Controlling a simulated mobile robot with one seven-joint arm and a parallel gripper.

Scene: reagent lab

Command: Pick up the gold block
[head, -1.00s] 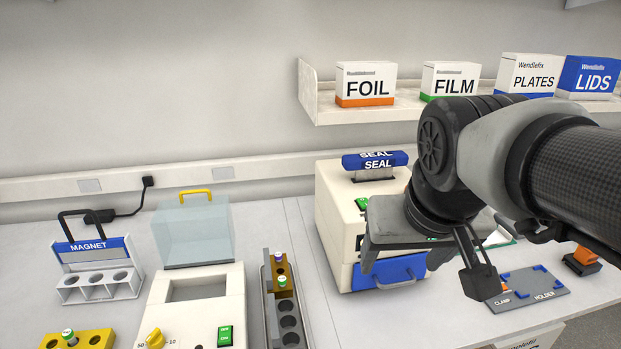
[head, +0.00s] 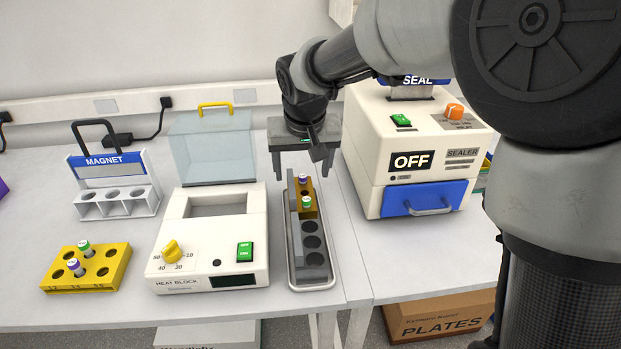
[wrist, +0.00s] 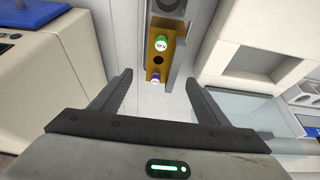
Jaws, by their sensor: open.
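The gold block (head: 314,196) sits at the far end of a narrow metal tray (head: 337,275), beside the heat block. My gripper (head: 301,172) is open and empty above the far end of the tray, fingers pointing down. In the wrist view, my gripper (wrist: 158,82) has its fingertips on either side of the block's near end, apart from it.
The heat block (head: 205,262) with a clear lid box (head: 214,150) stands left of the tray. The sealer (head: 420,150) stands close on the right. A yellow rack (head: 112,270) with two vials and a magnet stand (head: 118,205) are farther left.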

